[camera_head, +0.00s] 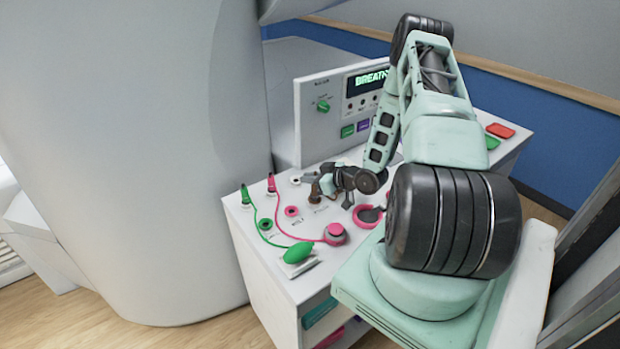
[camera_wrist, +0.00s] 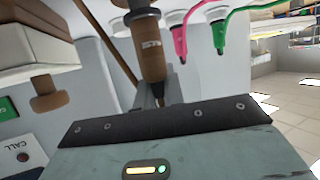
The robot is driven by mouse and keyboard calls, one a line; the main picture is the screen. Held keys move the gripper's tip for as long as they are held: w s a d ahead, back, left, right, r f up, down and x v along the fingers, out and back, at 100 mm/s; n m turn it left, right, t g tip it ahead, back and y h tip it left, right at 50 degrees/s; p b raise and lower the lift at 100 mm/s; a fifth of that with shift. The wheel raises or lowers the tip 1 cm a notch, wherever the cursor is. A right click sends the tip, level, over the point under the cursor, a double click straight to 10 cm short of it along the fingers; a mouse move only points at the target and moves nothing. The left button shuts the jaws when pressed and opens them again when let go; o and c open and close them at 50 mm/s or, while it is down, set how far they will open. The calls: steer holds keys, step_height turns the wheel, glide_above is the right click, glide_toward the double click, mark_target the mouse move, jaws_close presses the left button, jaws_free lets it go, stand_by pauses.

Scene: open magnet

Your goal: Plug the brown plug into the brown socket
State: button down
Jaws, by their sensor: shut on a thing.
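The brown plug (camera_wrist: 152,50) is in my gripper, and in the wrist view it stands between the fingers (camera_wrist: 157,97) with its body running up to the top edge.
A pink plug (camera_head: 271,184) and a green plug (camera_head: 245,196) stand at the console's left edge, near a pink socket (camera_head: 292,211) and a green socket (camera_head: 265,224). A green bulb (camera_head: 298,253) and pink cable lie in front. An upright panel (camera_head: 338,122) stands behind.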

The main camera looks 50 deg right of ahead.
steer(key=shift+f+b, duration=0.5)
steer(key=shift+f, duration=0.1)
steer(key=c, duration=1.4)
jaws_free()
steer(key=shift+c, duration=0.2)
steer(key=b+v, duration=0.4)
steer(key=v, duration=1.3)
steer(key=shift+s, duration=0.25)
steer(key=shift+d, duration=0.1)
